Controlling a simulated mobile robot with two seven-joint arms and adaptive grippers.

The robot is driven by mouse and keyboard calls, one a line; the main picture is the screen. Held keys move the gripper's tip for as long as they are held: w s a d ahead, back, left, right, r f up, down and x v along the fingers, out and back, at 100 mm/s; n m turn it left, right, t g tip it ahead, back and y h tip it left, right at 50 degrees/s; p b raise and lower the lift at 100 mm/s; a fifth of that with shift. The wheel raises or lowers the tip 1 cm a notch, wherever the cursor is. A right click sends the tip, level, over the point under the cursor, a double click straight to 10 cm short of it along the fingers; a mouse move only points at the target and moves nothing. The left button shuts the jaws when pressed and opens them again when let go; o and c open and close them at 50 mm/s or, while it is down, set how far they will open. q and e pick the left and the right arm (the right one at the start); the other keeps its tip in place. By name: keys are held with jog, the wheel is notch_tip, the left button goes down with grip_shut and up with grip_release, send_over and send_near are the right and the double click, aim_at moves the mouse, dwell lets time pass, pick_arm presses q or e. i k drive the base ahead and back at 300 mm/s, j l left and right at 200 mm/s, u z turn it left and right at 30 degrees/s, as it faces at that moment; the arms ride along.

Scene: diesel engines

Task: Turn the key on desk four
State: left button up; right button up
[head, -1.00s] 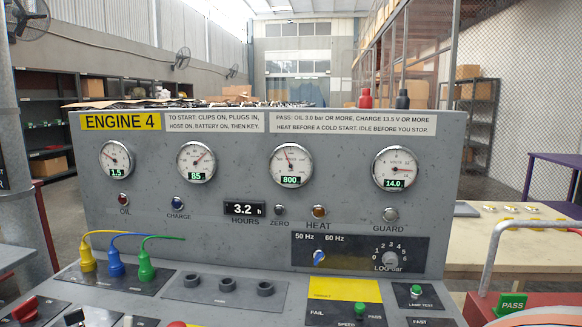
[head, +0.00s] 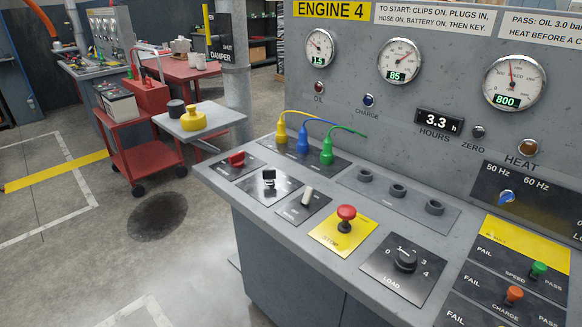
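The desk marked Engine 4 (head: 331,10) fills the right of the head view. On its sloping top, from left to right, are a red switch (head: 236,158), a black key-like switch (head: 268,178), a pale lever (head: 307,195), a red stop button (head: 346,215) on a yellow plate, and a black load knob (head: 405,258). The labels by the first switches are too small to read, so I cannot be sure which is the key. The speed gauge (head: 514,83) reads 800, and the hours display (head: 439,122) reads 3.3. Neither gripper is in view.
Yellow, blue and green plugs (head: 303,141) sit in the desk, beside several empty round sockets (head: 398,191). A red trolley (head: 139,150) with a battery stands at the left, near a small grey table (head: 222,117) holding a yellow cap.

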aim_at(268, 176)
jog(key=z, duration=0.5)
jog(key=j+z, duration=0.15)
jog(key=z, duration=0.35)
jog(key=j+z, duration=0.1)
jog(key=z, duration=0.4)
jog(key=j+z, duration=0.1)
jog(key=z, duration=0.4)
jog(key=j+z, duration=0.1)
jog(key=z, duration=0.85)
jog(key=k+j+z, duration=0.2)
jog(key=z, duration=0.25)
jog(key=k+j+z, duration=0.1)
jog(key=k+z, duration=0.35)
jog(key=k+u, duration=0.4)
jog(key=k+j+u, duration=0.15)
jog(key=k+u, duration=0.3)
jog(key=i, duration=0.1)
